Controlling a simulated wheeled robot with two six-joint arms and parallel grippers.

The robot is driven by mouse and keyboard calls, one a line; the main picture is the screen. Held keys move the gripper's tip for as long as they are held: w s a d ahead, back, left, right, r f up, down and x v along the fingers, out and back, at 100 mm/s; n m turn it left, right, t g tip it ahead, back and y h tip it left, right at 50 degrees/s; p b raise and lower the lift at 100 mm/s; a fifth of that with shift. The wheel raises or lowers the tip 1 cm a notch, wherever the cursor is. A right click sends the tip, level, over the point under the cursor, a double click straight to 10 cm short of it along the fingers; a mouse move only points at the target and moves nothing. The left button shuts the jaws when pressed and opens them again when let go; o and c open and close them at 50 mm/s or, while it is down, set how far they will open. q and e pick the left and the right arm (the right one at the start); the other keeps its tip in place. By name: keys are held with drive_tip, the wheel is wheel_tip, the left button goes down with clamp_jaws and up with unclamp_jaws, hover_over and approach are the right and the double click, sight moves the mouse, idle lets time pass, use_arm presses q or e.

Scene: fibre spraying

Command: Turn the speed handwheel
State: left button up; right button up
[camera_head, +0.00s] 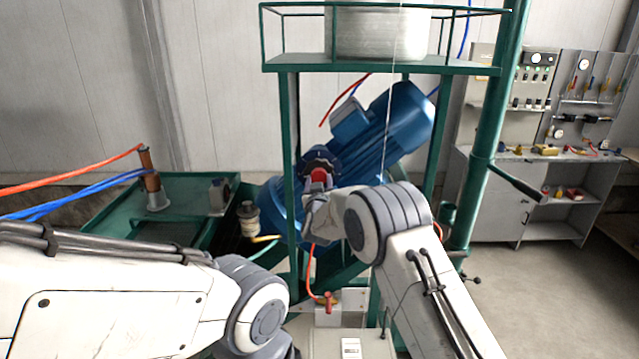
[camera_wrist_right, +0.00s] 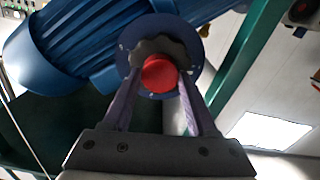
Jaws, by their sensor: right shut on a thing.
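The speed handwheel (camera_wrist_right: 150,52) is a dark scalloped wheel with a red centre cap (camera_wrist_right: 159,73), mounted on a round blue flange. In the head view the handwheel (camera_head: 320,160) sits at the front of the blue motor unit, inside the green frame. My right gripper (camera_wrist_right: 158,85) is shut on the handwheel, with a finger on either side of the red cap. In the head view my right gripper (camera_head: 318,192) is partly hidden by its own wrist. My left arm reaches in from the left, and its gripper is out of view.
A blue motor (camera_head: 395,125) rises behind the handwheel. A green frame post (camera_head: 290,170) stands close to my right gripper. A green tank (camera_head: 140,215) with hoses is at left. A red-handled valve (camera_head: 327,300) sits below. A grey workbench (camera_head: 510,200) stands at right beside open floor.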

drive_tip(key=m+b, duration=0.2)
drive_tip(key=b, duration=0.1)
drive_tip(key=m+b, duration=0.2)
drive_tip(key=b, duration=0.2)
drive_tip(key=m+b, duration=0.2)
drive_tip(key=b, duration=0.2)
drive_tip(key=shift+f+m, duration=0.25)
drive_tip(key=shift+m, duration=0.15)
drive_tip(key=shift+r+m+b, duration=0.25)
drive_tip(key=shift+m+b, duration=1.2)
drive_tip(key=shift+m, duration=0.05)
drive_tip(key=o, duration=1.4)
drive_tip(key=shift+s, duration=0.15)
drive_tip(key=shift+s+b, duration=0.3)
drive_tip(key=shift+b, duration=0.05)
drive_tip(key=s+b, duration=0.3)
drive_tip(key=s, duration=0.6)
drive_tip(key=shift+s, duration=0.3)
